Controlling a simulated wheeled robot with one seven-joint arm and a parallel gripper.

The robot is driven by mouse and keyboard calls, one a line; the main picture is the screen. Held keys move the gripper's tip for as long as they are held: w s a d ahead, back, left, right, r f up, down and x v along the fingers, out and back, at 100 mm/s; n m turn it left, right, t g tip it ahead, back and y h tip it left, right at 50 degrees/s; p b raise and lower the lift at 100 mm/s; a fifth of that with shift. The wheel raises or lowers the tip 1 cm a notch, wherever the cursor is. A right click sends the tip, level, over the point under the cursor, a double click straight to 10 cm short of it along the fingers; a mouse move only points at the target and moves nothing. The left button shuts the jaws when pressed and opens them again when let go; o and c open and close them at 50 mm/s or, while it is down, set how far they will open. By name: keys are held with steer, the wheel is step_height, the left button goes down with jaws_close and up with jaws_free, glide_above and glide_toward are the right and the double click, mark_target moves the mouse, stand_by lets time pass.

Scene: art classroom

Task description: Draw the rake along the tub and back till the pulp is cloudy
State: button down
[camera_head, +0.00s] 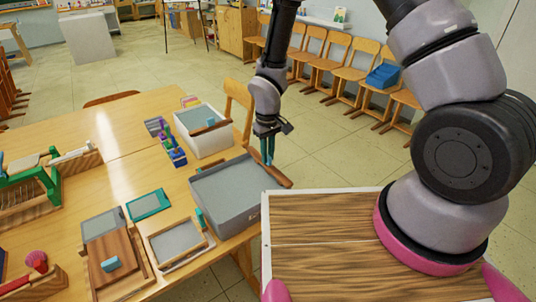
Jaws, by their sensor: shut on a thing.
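The grey tub (228,222) stands on the wooden table, close to its right edge, with grey pulp (228,184) inside. My gripper (267,160) points down at the tub's far right side. It is shut on the rake (279,178), a brown wooden bar that slants above or along the tub's right rim. Whether any of the rake dips into the pulp cannot be told. The pulp surface looks flat and even grey.
A white tub (207,144) with a brown bar on its rim stands behind. Chairs (350,68) line the wall. My wooden-topped base is at the front right.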

steer(key=s+a, duration=0.6)
steer(key=a, duration=0.3)
steer(key=s+a, duration=0.6)
steer(key=a, duration=0.4)
steer(key=shift+s, duration=0.4)
steer(key=c, duration=0.8)
jaws_free()
steer(key=shift+c, duration=0.2)
step_height(320, 180, up, 11)
steer(key=shift+f, duration=0.1)
